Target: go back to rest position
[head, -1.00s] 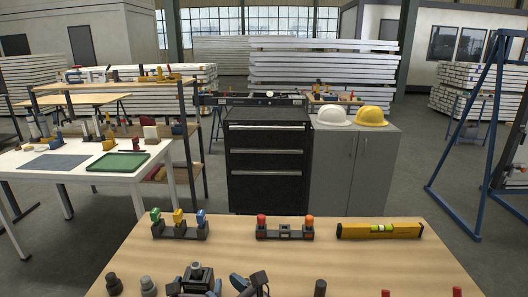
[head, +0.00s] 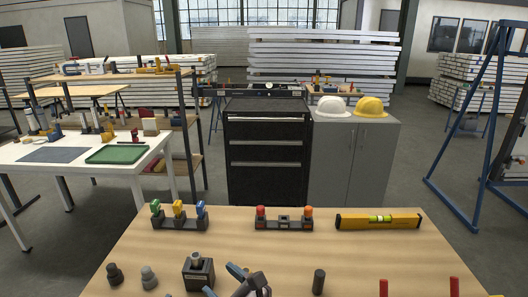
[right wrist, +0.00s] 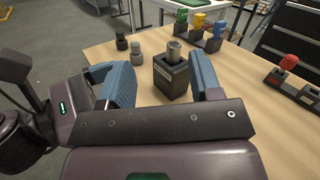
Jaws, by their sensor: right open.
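My right gripper (head: 246,280) shows at the front edge of the head view, above the near part of the wooden table (head: 330,258). In the right wrist view its two blue-padded fingers (right wrist: 160,82) are spread apart with nothing held between them. A black block with a grey cylinder in its top (head: 198,274) stands upright on the table, left of the gripper. In the wrist view this block (right wrist: 171,75) shows beyond the gap between the fingers, apart from them. My left gripper is not in view.
A rack with green, yellow and blue pieces (head: 180,222), a holder with red and orange pieces (head: 284,224) and a yellow level (head: 378,221) line the table's back. Two knobbed pieces (head: 149,277) stand front left. A dark cylinder (head: 318,281) stands right of the gripper.

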